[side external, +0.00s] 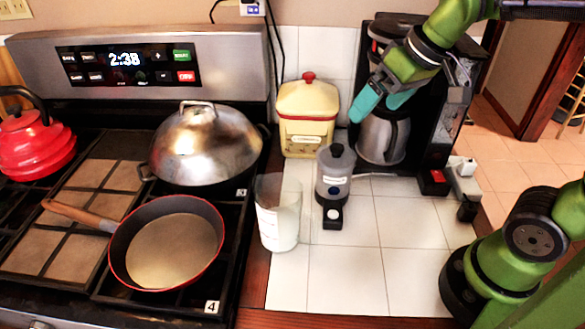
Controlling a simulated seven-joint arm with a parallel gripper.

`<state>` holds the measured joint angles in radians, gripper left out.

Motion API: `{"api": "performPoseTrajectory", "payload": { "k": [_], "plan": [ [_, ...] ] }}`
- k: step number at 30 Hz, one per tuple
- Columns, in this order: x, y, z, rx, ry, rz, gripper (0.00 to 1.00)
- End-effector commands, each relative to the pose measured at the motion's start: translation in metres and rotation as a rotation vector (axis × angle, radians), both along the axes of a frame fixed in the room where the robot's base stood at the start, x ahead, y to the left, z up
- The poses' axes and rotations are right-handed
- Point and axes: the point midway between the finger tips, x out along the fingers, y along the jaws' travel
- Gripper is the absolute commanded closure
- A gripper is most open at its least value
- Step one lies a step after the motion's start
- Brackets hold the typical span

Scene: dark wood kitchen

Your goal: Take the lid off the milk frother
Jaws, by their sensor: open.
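The milk frother (334,188) stands upright on the white tiled counter. It has a grey body and a dark base with a small control block in front. Its dark lid (337,157) with a small knob sits on top. My gripper (380,106) has teal fingers that point down and left. It is open and appears empty, above and to the right of the frother in the picture, in front of the coffee maker. The fingers look apart from the lid.
The coffee maker (455,105) with its steel carafe (382,140) stands behind right. A cream canister (307,112) is behind the frother, and a clear measuring cup (278,222) is at left. A skillet (167,245) sits on the stove. The front counter tiles (345,280) are clear.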

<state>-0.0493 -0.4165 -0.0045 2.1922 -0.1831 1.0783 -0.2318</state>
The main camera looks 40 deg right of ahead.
Motion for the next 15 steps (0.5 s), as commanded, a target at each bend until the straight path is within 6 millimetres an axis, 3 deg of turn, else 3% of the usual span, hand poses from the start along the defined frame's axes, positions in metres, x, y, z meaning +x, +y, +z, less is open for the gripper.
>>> {"api": "performPoseTrajectory", "payload": {
  "k": [2, 5, 8, 15],
  "plan": [
    [0.015, -0.003, 0.009, -0.071, 0.026, 0.091, 0.0],
    [0.018, -0.007, 0.019, -0.127, 0.031, 0.167, 0.0],
    [0.018, -0.007, 0.01, -0.138, 0.041, 0.194, 0.0],
    [0.036, -0.004, -0.037, -0.137, 0.044, 0.194, 0.0]
  ]
}}
